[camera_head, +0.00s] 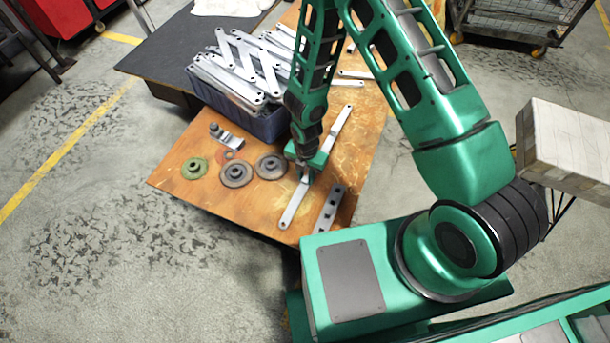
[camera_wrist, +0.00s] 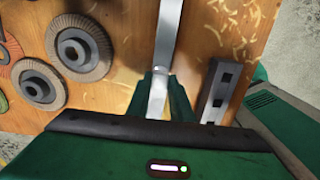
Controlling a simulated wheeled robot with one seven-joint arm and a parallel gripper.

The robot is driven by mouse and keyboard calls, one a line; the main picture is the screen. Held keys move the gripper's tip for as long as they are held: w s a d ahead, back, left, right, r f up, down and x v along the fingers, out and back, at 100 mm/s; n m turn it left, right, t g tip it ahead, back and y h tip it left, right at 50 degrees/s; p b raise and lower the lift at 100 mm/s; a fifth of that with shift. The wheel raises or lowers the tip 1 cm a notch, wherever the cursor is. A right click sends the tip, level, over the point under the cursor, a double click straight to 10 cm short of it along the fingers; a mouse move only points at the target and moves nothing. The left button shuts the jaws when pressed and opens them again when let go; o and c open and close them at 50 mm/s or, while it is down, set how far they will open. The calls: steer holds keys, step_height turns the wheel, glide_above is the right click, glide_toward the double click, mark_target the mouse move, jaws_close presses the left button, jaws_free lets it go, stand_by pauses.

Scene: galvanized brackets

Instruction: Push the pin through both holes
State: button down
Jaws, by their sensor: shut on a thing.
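My gripper (camera_head: 304,170) points down over the wooden bench, and its two green fingers (camera_wrist: 161,97) are shut on a bright metal piece (camera_wrist: 157,96) that looks like a flat bracket. One flat galvanized strip (camera_head: 293,206) extends from beneath my gripper toward the near edge. Another strip (camera_head: 341,122) extends away on the far side; a strip also runs upward from the fingers in the wrist view (camera_wrist: 168,30). My gripper covers where the strips come together, so I cannot tell whether they overlap or their holes line up. I cannot make out the pin with certainty.
A blue bin (camera_head: 262,125) heaped with brackets stands behind my gripper to the left. Dark discs (camera_head: 235,173) (camera_head: 271,166), a green disc (camera_head: 194,168) and a metal clamp (camera_head: 231,139) lie left. A steel block with holes (camera_head: 329,208) lies close on the right. Bare wood remains at the front left.

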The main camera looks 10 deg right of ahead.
steer(key=c, duration=1.5)
jaws_free()
step_height(320, 180, up, 11)
steer(key=shift+w+f, duration=0.1)
